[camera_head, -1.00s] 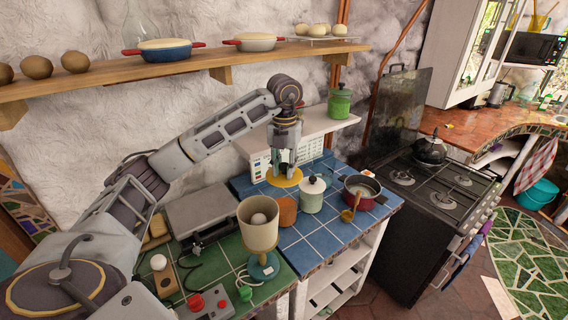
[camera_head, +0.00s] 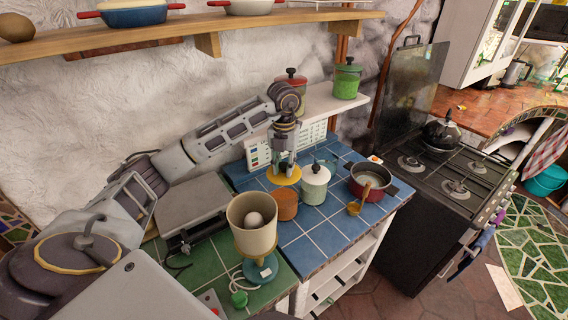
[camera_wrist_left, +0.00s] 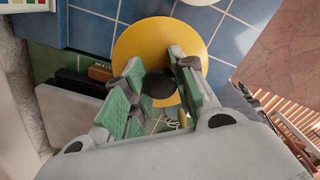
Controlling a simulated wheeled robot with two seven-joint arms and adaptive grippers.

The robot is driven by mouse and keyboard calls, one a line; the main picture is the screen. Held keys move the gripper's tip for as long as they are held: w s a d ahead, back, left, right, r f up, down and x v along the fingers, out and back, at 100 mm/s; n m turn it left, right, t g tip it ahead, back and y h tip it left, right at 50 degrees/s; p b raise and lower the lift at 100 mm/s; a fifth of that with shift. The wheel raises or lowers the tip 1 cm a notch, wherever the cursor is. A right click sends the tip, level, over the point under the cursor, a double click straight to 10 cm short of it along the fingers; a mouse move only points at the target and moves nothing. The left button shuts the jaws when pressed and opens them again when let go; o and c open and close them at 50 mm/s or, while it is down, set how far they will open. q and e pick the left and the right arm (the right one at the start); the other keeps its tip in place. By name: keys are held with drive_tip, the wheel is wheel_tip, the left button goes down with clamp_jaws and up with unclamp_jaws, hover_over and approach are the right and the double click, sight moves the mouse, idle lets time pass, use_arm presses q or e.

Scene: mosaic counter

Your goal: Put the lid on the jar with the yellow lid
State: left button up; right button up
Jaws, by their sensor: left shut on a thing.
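My left gripper (camera_head: 284,164) is shut on the dark knob of the yellow lid (camera_head: 285,178). In the left wrist view the lid (camera_wrist_left: 140,42) is a broad yellow disc under my left gripper (camera_wrist_left: 160,86). The orange jar (camera_head: 284,206) stands on the blue tiles just below and in front of the lid in the head view. The lid overlaps the jar's top edge there, and I cannot tell whether they touch. The jar is hidden in the wrist view. My right gripper is out of view.
A cream jar with its lid on (camera_head: 315,186) stands close to the right of the orange jar. A red pot (camera_head: 368,181) and a wooden ladle (camera_head: 357,204) are further right. A green jar (camera_head: 345,81) is on the shelf.

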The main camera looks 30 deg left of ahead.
sight(284, 172)
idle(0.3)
use_arm(q)
drive_tip(key=shift+f+b, duration=0.4)
drive_tip(key=shift+f, duration=0.15)
drive_tip(key=shift+f+b, duration=1.1)
drive_tip(key=shift+f, duration=0.6)
drive_tip(key=shift+f+b, duration=0.3)
drive_tip(key=shift+f, duration=0.2)
drive_tip(key=shift+f+b, duration=0.35)
drive_tip(key=shift+f, duration=0.2)
idle(0.6)
